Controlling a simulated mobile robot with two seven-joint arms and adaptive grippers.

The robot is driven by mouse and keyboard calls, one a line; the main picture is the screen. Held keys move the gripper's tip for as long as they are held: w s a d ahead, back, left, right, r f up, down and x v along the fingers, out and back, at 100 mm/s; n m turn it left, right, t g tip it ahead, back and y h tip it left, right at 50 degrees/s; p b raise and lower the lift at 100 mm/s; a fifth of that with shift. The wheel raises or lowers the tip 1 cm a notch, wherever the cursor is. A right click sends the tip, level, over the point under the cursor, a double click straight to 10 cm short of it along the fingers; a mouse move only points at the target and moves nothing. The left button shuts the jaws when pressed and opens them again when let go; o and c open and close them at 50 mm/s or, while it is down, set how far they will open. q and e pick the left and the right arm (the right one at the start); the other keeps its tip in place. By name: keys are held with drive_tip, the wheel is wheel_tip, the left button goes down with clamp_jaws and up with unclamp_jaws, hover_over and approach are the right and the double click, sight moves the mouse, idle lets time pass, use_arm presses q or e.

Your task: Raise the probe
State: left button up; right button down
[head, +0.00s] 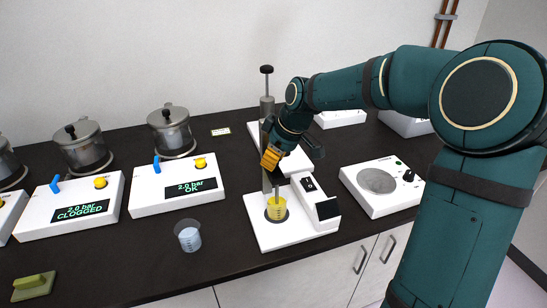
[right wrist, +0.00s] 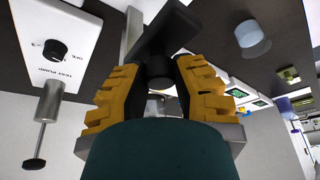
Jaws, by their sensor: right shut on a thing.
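The probe unit has a white base (head: 262,237) and an upright grey post, with a small beaker of yellow liquid (head: 277,208) on the base. A thin grey rod goes down into the beaker. My right gripper (head: 271,158) is at the post, above the beaker. In the right wrist view its yellow fingers (right wrist: 157,88) are shut on the dark head of the probe (right wrist: 156,72), below a black arm (right wrist: 165,30). The rod's top is hidden behind my gripper in the head view. My left gripper is out of view.
A test pump (right wrist: 40,60) with a black-topped cylinder (head: 267,85) stands behind. A clear cup (head: 188,236) stands front left. Two display boxes, CLOGGED (head: 75,208) and OK (head: 180,190), are on the left.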

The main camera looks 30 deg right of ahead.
wheel_tip(320, 180, up, 8)
drive_tip(key=p, duration=0.4)
drive_tip(key=shift+f, duration=0.1)
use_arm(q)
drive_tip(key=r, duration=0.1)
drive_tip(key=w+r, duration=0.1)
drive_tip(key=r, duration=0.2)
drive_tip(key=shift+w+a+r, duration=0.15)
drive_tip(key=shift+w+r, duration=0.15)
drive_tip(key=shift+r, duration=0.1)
use_arm(e)
drive_tip(key=shift+w, duration=0.1)
drive_tip(key=c, duration=0.7)
unclamp_jaws()
drive_tip(key=shift+f, duration=0.1)
drive_tip(key=v, duration=1.2)
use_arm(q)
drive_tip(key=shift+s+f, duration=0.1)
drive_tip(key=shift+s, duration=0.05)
